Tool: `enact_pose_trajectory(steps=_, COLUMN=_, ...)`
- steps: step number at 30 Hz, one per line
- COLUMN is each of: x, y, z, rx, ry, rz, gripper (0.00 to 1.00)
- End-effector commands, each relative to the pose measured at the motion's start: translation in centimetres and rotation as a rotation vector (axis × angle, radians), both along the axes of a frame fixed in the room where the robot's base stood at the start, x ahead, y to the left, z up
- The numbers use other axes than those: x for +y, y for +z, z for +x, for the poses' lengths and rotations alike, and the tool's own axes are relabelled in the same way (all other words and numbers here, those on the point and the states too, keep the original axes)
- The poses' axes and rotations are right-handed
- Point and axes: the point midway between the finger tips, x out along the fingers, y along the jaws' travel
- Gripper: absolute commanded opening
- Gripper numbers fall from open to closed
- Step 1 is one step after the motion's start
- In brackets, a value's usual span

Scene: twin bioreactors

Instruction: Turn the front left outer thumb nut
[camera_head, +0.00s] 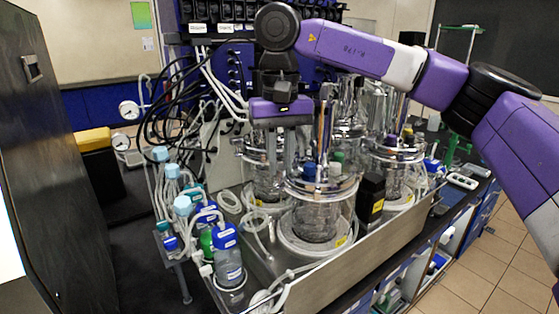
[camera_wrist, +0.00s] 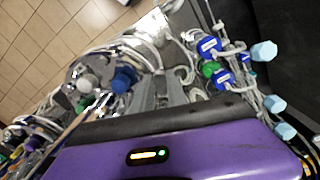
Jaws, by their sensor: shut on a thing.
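The front glass vessel (camera_head: 318,215) stands in the metal tray, with a steel head plate (camera_head: 335,184) carrying blue, green and white caps. My gripper (camera_head: 284,178) points down at the left rim of this head plate. In the wrist view my gripper's grey fingers (camera_wrist: 158,88) are close together, just beside the blue cap (camera_wrist: 123,79) of the head plate. The fingers are shut on the front left outer thumb nut, which is too small and too covered by the fingertips to make out.
Bottles with blue caps (camera_head: 228,262) and loose tubing stand left of the vessel. A black box (camera_head: 371,198) is close on its right. More glass vessels (camera_head: 396,165) stand behind. The tray's front wall (camera_head: 345,272) runs along the bench edge.

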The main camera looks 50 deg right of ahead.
Motion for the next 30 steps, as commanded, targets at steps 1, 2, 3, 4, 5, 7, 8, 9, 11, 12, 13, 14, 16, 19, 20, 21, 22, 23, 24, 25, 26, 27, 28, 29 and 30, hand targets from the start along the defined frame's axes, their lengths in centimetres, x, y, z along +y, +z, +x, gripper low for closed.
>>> enact_pose_trajectory(steps=1, x=-0.05, y=0.16, z=0.03, rx=-0.002, ry=0.027, rz=0.000, gripper=0.00)
enact_pose_trajectory(steps=2, x=-0.05, y=0.16, z=0.02, rx=-0.003, ry=0.046, rz=-0.001, gripper=0.00)
enact_pose_trajectory(steps=3, x=-0.06, y=0.16, z=0.02, rx=-0.003, ry=0.067, rz=-0.001, gripper=0.00)
enact_pose_trajectory(steps=4, x=-0.07, y=0.16, z=0.01, rx=-0.003, ry=0.082, rz=-0.001, gripper=0.00)
enact_pose_trajectory(steps=5, x=-0.08, y=0.16, z=0.01, rx=-0.003, ry=0.096, rz=-0.001, gripper=0.00)
enact_pose_trajectory(steps=7, x=-0.10, y=0.16, z=0.00, rx=-0.004, ry=0.124, rz=0.000, gripper=0.00)
enact_pose_trajectory(steps=8, x=-0.10, y=0.16, z=0.00, rx=-0.004, ry=0.135, rz=0.000, gripper=0.00)
enact_pose_trajectory(steps=9, x=-0.11, y=0.16, z=0.00, rx=-0.003, ry=0.147, rz=-0.001, gripper=0.00)
enact_pose_trajectory(steps=11, x=-0.12, y=0.16, z=0.00, rx=-0.004, ry=0.162, rz=0.000, gripper=0.00)
enact_pose_trajectory(steps=12, x=-0.12, y=0.16, z=0.00, rx=-0.004, ry=0.170, rz=0.000, gripper=0.00)
enact_pose_trajectory(steps=13, x=-0.13, y=0.16, z=-0.01, rx=-0.004, ry=0.174, rz=0.000, gripper=0.00)
enact_pose_trajectory(steps=14, x=-0.13, y=0.16, z=-0.01, rx=-0.004, ry=0.178, rz=0.000, gripper=0.00)
enact_pose_trajectory(steps=16, x=-0.14, y=0.17, z=0.00, rx=-0.004, ry=0.185, rz=0.000, gripper=0.00)
enact_pose_trajectory(steps=19, x=-0.14, y=0.17, z=0.00, rx=-0.004, ry=0.190, rz=-0.001, gripper=0.00)
enact_pose_trajectory(steps=20, x=-0.14, y=0.17, z=0.00, rx=-0.004, ry=0.190, rz=-0.001, gripper=0.00)
enact_pose_trajectory(steps=21, x=-0.14, y=0.17, z=0.00, rx=-0.004, ry=0.190, rz=-0.001, gripper=0.00)
enact_pose_trajectory(steps=22, x=-0.14, y=0.17, z=0.00, rx=-0.004, ry=0.190, rz=-0.001, gripper=0.00)
enact_pose_trajectory(steps=23, x=-0.14, y=0.17, z=0.00, rx=-0.004, ry=0.190, rz=-0.001, gripper=0.00)
enact_pose_trajectory(steps=24, x=-0.14, y=0.17, z=0.00, rx=-0.004, ry=0.190, rz=-0.001, gripper=0.00)
enact_pose_trajectory(steps=25, x=-0.14, y=0.17, z=0.00, rx=-0.004, ry=0.190, rz=-0.001, gripper=0.00)
enact_pose_trajectory(steps=26, x=-0.14, y=0.17, z=0.00, rx=-0.004, ry=0.190, rz=-0.001, gripper=0.00)
enact_pose_trajectory(steps=27, x=-0.14, y=0.17, z=0.00, rx=-0.004, ry=0.189, rz=-0.001, gripper=0.00)
enact_pose_trajectory(steps=28, x=-0.13, y=0.17, z=0.01, rx=-0.004, ry=0.189, rz=-0.001, gripper=0.00)
enact_pose_trajectory(steps=29, x=-0.14, y=0.17, z=0.00, rx=-0.004, ry=0.189, rz=-0.001, gripper=0.24)
enact_pose_trajectory(steps=30, x=-0.14, y=0.17, z=0.00, rx=-0.004, ry=0.189, rz=-0.001, gripper=0.32)
